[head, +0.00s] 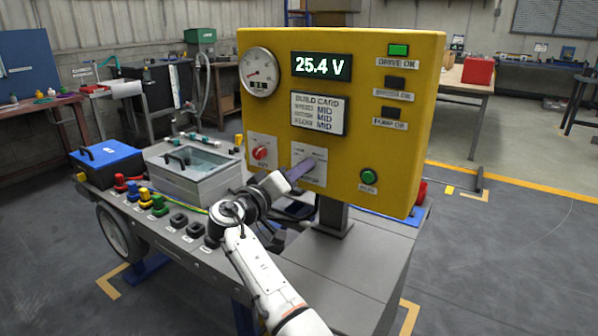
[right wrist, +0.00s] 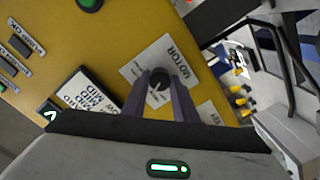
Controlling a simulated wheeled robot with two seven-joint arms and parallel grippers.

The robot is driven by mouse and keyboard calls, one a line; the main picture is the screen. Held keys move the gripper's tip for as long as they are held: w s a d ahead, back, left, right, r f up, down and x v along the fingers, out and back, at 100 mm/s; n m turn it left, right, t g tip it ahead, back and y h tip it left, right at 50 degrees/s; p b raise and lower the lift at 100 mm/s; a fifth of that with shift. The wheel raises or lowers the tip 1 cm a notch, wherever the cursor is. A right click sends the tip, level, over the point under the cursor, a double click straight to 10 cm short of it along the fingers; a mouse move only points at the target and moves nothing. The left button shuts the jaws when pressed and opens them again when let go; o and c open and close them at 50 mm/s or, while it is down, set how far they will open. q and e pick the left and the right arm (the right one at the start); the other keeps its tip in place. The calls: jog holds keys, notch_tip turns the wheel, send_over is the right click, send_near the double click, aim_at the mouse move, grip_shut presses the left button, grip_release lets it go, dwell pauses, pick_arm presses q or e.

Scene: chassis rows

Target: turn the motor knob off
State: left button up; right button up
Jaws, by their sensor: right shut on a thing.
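The yellow control panel (head: 360,80) stands upright on the cart. My right gripper (head: 306,167) reaches a white label plate low on the panel front. In the right wrist view the round dark motor knob (right wrist: 158,82) sits on a plate marked MOTOR (right wrist: 170,58). The two purple-grey fingers (right wrist: 160,92) lie on either side of the knob, shut on it. In the head view the fingers hide the knob, and I cannot read its pointer setting. The "DRIVE OK" lamp (head: 399,50) is lit green. My left gripper is not in view.
The panel also bears a gauge (head: 260,72), a display (head: 321,66) reading 25.4 V, a red knob (head: 260,153) left of my gripper and a green button (head: 368,176) to the right. A clear-lidded box (head: 194,172) and several coloured connectors (head: 145,197) stand on the cart.

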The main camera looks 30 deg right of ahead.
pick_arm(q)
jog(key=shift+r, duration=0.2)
pick_arm(e)
jog(key=shift+n, duration=0.3)
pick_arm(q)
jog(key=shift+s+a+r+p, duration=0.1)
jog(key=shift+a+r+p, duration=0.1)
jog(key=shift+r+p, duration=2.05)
pick_arm(e)
jog(key=shift+n+p, duration=0.5)
jog(key=shift+n, duration=3.6)
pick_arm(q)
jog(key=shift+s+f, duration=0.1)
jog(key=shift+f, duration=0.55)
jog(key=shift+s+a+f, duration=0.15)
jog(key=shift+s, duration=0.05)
pick_arm(e)
jog(key=o, duration=1.1)
jog(key=shift+a, duration=0.1)
